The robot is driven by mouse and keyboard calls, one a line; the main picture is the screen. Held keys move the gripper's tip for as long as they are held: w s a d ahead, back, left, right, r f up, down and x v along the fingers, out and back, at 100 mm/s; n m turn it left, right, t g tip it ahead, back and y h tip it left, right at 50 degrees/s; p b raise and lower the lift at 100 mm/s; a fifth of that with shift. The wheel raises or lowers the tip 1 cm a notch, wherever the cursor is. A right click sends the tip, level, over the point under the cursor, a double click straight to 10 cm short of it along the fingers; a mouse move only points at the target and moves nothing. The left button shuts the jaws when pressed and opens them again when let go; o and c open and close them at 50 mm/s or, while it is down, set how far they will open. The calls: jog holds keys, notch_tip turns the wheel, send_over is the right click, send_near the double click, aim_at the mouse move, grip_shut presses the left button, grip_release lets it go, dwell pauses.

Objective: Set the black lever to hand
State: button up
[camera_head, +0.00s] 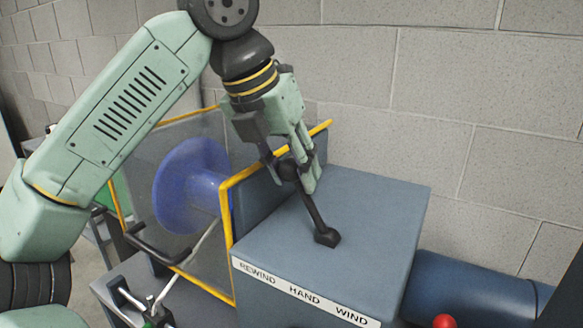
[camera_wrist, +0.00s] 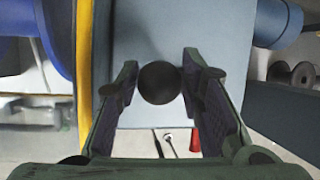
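The black lever (camera_head: 313,212) stands on top of the blue-grey control box (camera_head: 375,205). Its foot is near the box's front edge, and its arm leans up and to the left, toward the REWIND end of the label strip (camera_head: 304,294), which reads REWIND, HAND, WIND from left to right. My gripper (camera_head: 291,172) is at the lever's upper end. In the wrist view, the lever's round black knob (camera_wrist: 159,83) sits between my two fingers, with a finger close against each side. The gripper looks shut on the knob. The fingers partly hide the knob in the head view.
A yellow-framed guard (camera_head: 228,225) and a blue reel (camera_head: 190,187) stand left of the box. A block wall (camera_head: 470,110) rises behind. A dark blue cylinder (camera_head: 470,292) and a red knob (camera_head: 444,321) are at the lower right. The box top right of the lever is clear.

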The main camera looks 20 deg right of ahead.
grip_shut()
dwell(0.3)
